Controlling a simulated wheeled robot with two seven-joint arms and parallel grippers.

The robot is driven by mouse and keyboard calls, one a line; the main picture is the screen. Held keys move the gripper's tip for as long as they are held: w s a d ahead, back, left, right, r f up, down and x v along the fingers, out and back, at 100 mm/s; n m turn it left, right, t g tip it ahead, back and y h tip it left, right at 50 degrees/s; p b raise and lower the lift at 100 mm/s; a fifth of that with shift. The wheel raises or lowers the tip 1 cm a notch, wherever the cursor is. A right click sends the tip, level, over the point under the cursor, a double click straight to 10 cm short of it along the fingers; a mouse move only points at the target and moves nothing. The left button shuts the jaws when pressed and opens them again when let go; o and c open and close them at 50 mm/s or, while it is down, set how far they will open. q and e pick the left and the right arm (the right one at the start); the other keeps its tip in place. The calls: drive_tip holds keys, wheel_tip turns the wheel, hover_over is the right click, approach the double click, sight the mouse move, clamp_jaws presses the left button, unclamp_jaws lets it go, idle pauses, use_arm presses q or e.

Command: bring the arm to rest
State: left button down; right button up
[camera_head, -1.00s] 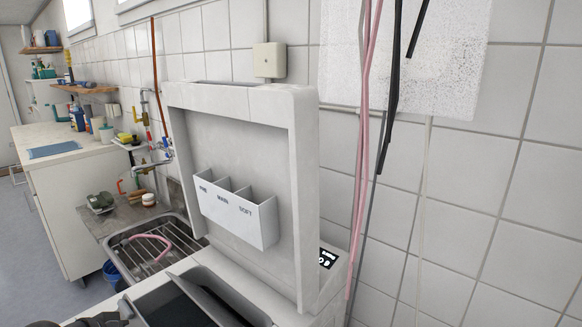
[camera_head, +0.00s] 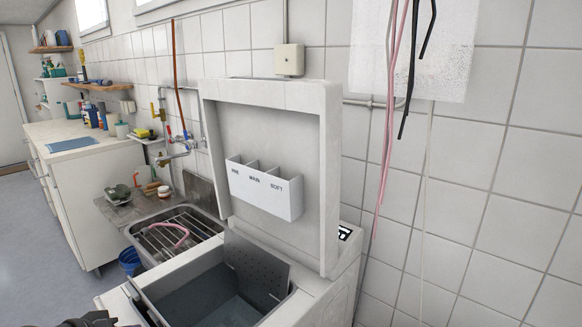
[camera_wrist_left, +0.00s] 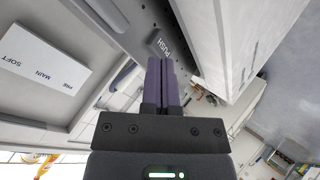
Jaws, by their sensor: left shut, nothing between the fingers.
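My left gripper (camera_wrist_left: 162,64) is shut and empty in the wrist view, its fingertips close to a grey tab marked PUSH (camera_wrist_left: 161,43). I cannot tell whether they touch. In the head view only a dark part of my left arm shows at the bottom left edge. The top-loading washer (camera_head: 331,290) stands with its lid (camera_head: 325,160) raised against the wall. Its drum opening shows below, with a grey perforated flap (camera_head: 258,264) standing up at an angle. My right gripper is not in view.
A drawer insert marked PRE, MAIN and SOFT (camera_head: 265,190) is on the lid's inner side. A sink (camera_head: 168,240) with a rack and pink hose lies left of the washer. A counter (camera_head: 85,160) stands beyond. Pink and black hoses (camera_head: 388,130) hang at the right.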

use_arm(q)
drive_tip(key=a+r+m+t+y, duration=0.7)
drive_tip(key=a+r+m+y, duration=0.2)
drive_tip(key=a+m, duration=0.35)
drive_tip(key=s+d+f+n+g, duration=0.25)
drive_tip(key=s+f, duration=0.25)
drive_tip(key=f, duration=0.5)
drive_tip(key=s+d+f+n+g, duration=0.1)
drive_tip(key=s+f+g, duration=0.2)
drive_tip(key=s+f, duration=0.55)
drive_tip(key=s+d+f+n+g, duration=0.1)
drive_tip(key=s+d+f+g, duration=0.15)
drive_tip(key=f, duration=1.05)
drive_tip(key=s+d+f+g+h, duration=0.1)
drive_tip(key=s+d+f, duration=0.3)
drive_tip(key=s, duration=0.6)
drive_tip(key=s+d+f+g+h, duration=0.1)
drive_tip(key=s+d+f+g, duration=0.3)
drive_tip(key=s, duration=0.6)
drive_tip(key=s+d+f+n+g+h, duration=0.1)
drive_tip(key=s+d+f+g, duration=0.2)
drive_tip(key=s, duration=0.7)
drive_tip(key=d+f, duration=0.2)
drive_tip(key=d, duration=0.2)
drive_tip(key=shift+s+d+h, duration=0.25)
drive_tip(key=shift+h, duration=0.05)
